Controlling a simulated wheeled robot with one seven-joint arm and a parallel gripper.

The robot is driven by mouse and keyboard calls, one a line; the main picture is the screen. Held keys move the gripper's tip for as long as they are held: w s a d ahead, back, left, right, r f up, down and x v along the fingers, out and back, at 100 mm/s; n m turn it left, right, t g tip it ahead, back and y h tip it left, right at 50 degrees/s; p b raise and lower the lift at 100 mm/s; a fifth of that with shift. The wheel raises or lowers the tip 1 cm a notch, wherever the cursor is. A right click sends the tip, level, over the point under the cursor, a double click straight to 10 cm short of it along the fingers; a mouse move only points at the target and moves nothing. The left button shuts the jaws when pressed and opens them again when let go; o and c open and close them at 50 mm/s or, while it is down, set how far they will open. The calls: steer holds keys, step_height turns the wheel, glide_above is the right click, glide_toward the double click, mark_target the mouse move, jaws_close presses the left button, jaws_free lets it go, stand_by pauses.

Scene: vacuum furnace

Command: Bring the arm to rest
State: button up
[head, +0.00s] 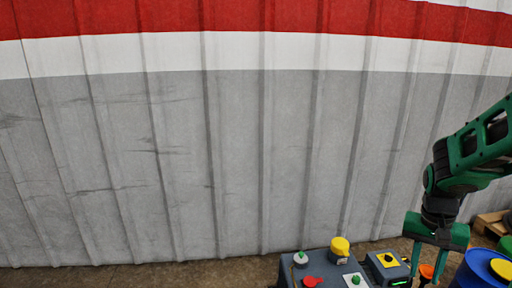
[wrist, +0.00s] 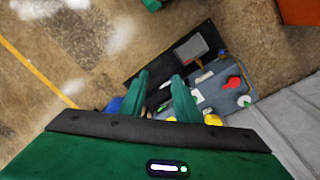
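My arm reaches in from the right in the head view, and my green gripper (head: 427,270) points down beside the control box. In the wrist view the two green fingers of my gripper (wrist: 160,77) stand apart, with nothing held between them. The grey control box (head: 318,268) is to the left of the gripper, with a red knob (head: 312,281), a yellow knob (head: 340,246) and green buttons on it. The red knob (wrist: 234,83) also shows in the wrist view. I cannot tell how high the gripper is above the box.
A smaller box with a yellow-plated button (head: 388,259) stands close to the gripper. A blue drum (head: 473,272) and a wooden pallet (head: 487,222) are at the right. A ribbed grey, white and red wall (head: 240,150) fills the back. Open floor (wrist: 60,75) lies left in the wrist view.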

steer(key=s+a+r+n, duration=0.1)
steer(key=s+a+r, duration=0.2)
steer(key=s, duration=0.3)
steer(key=s+a+r+n+y, duration=0.1)
steer(key=s+a+r, duration=0.2)
steer(key=s, duration=0.4)
steer(key=shift+s+r+t, duration=0.15)
steer(key=shift+r+t, duration=0.15)
steer(key=shift+r, duration=0.05)
steer(key=shift+w+f, duration=0.25)
steer(key=shift+w, duration=0.35)
